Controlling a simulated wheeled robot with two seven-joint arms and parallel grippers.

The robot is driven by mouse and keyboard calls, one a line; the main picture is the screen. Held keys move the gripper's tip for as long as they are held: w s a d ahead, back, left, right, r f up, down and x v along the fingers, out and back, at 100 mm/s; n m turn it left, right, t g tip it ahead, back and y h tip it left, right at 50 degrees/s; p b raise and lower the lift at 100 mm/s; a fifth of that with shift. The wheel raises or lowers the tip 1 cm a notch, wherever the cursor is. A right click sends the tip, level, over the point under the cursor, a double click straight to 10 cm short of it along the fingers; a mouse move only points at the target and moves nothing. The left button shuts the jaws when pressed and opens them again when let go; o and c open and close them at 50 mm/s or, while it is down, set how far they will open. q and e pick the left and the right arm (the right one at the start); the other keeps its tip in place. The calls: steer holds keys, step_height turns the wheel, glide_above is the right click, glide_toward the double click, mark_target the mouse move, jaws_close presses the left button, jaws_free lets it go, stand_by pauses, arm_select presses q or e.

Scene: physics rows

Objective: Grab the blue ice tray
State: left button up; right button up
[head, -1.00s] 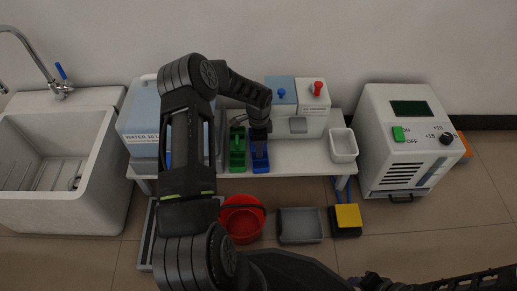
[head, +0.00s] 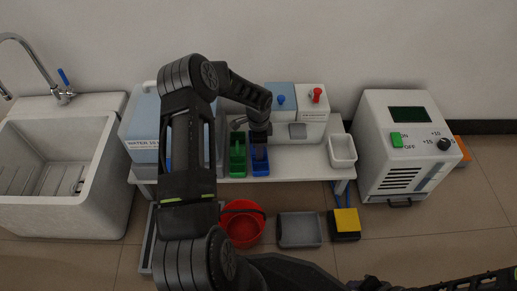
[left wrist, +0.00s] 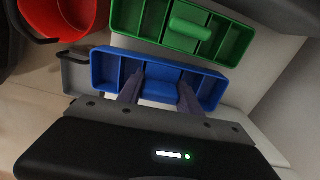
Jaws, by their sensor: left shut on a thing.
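The blue ice tray (head: 260,167) stands on the low white table beside the green tray (head: 237,165). In the left wrist view the blue tray (left wrist: 205,83) shows its compartments, with the green tray (left wrist: 228,38) beyond it. My left gripper (head: 259,143) reaches down over the blue tray. In the wrist view its two fingers (left wrist: 160,92) are shut on the tray's middle part. The arm hides part of the table. A dark part of my right arm shows at the lower right, but its gripper cannot be made out.
A white bin (head: 342,150) stands at the table's right end. A white-and-blue machine (head: 312,115) is behind the trays. A red bucket (head: 242,228), a grey tray (head: 299,230) and a yellow-topped block (head: 346,220) lie on the floor in front. A sink (head: 55,165) is left.

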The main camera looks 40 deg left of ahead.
arm_select(q)
step_height(320, 180, up, 5)
steer(key=shift+r+p, duration=0.15)
steer(key=shift+p, duration=1.05)
steer(key=s+d+p, duration=0.2)
steer(key=s+d, duration=1)
steer(key=s, duration=0.3)
steer(key=shift+d+f+p, duration=0.2)
steer(key=shift+d+p, duration=0.15)
